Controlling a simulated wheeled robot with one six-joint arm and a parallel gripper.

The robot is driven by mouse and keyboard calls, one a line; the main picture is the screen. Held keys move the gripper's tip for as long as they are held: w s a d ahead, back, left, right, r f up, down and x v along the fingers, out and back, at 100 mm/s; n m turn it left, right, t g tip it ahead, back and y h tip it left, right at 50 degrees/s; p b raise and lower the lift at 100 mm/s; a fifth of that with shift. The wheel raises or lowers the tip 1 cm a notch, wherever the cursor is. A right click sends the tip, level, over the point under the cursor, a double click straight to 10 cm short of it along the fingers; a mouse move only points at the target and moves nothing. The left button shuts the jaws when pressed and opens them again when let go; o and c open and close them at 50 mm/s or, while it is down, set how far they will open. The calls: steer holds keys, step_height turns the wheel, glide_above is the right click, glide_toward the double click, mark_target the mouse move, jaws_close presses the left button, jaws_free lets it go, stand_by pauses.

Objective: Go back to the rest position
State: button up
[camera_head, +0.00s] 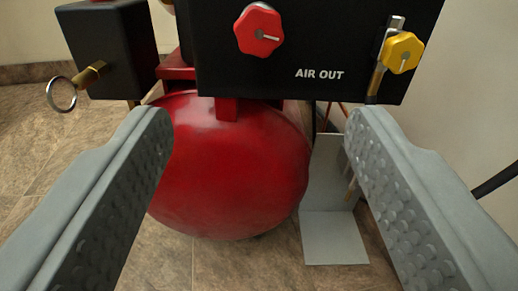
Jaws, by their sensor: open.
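My gripper (258,138) is open, with one grey studded finger at the left and one at the right of the view. Nothing is held between the fingers. Beyond them is a red rounded tank (230,170) under a black panel (320,40) marked AIR OUT. The panel carries a red knob (259,30) at its middle and a yellow knob (402,52) at its right. The fingertips appear below the panel's lower edge in the picture. How far they are from the tank I cannot tell.
A black box (110,48) with a brass fitting and a metal pull ring (61,95) is at the upper left. A grey bracket (334,238) stands on the tiled floor (230,268) right of the tank. A pale wall (470,80) is at the right, with a black hose (497,180).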

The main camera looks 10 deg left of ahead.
steer(key=shift+v, duration=0.85)
steer(key=s+d+r+m+h, duration=0.15)
steer(key=d+r, duration=0.25)
steer(key=r, duration=0.7)
steer(key=s+d+r, duration=0.2)
steer(key=d+r, duration=0.1)
steer(key=r, duration=0.9)
steer(key=s+d+r+m+h, duration=0.1)
steer(key=d+r, duration=0.3)
steer(key=r, duration=0.7)
steer(key=s+d+r+h, duration=0.1)
steer(key=s+d+r, duration=0.3)
steer(key=s+r, duration=0.5)
steer(key=s+d+r+m+h, duration=0.1)
steer(key=s+d+r, duration=0.3)
steer(key=s+r, duration=0.5)
steer(key=s, duration=0.7)
steer(key=shift+s, duration=0.2)
